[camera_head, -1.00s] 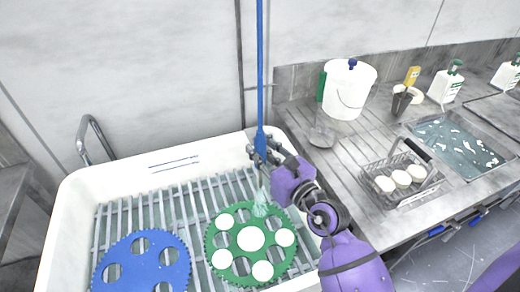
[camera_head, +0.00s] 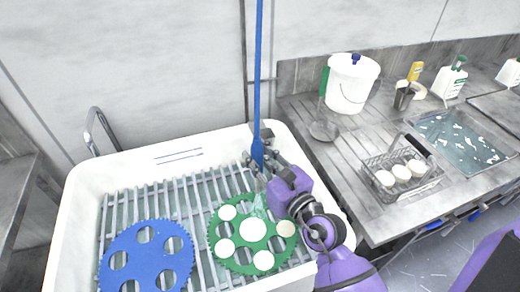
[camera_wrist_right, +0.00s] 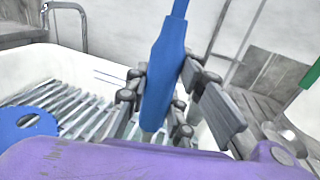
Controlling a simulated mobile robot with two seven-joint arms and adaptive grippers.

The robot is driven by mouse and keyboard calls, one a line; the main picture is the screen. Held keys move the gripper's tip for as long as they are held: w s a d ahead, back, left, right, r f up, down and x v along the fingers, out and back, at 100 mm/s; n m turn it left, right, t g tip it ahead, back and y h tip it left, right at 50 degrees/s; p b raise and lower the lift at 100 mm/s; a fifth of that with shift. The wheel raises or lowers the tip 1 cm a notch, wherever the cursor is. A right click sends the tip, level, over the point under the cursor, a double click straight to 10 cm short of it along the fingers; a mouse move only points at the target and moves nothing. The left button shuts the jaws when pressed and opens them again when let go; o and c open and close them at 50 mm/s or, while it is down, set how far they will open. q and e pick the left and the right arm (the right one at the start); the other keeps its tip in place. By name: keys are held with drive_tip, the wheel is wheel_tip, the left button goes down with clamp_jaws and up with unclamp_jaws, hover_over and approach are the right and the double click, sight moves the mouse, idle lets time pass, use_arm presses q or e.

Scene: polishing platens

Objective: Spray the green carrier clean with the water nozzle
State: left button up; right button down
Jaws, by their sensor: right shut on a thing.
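The green carrier (camera_head: 222,243) is a toothed disc lying flat on the slatted rack at the right part of the white sink. Several white discs sit on it. My right gripper (camera_head: 260,162) is shut on the blue water nozzle (camera_head: 257,148), above the carrier's upper edge. In the right wrist view the fingers clasp the nozzle (camera_wrist_right: 163,80), which points downward. A pale greenish spray (camera_head: 259,205) falls from below the gripper onto the carrier's upper part. My left gripper is not in view.
A blue toothed carrier (camera_head: 152,262) lies on the rack (camera_head: 165,197) to the left, close beside the green one. On the counter at right stand a white bucket (camera_head: 349,97), a wire basket of white discs (camera_head: 388,163) and a water-filled tray (camera_head: 470,143).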

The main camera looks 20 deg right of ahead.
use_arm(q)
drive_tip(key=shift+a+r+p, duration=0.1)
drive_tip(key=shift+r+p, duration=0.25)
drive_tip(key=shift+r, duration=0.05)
use_arm(e)
drive_tip(key=s+a, duration=0.1)
drive_tip(key=s, duration=0.1)
drive_tip(key=s+a, duration=0.2)
drive_tip(key=shift+s, duration=0.2)
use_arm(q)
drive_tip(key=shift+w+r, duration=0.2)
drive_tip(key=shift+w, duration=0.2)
use_arm(e)
drive_tip(key=shift+a, duration=0.1)
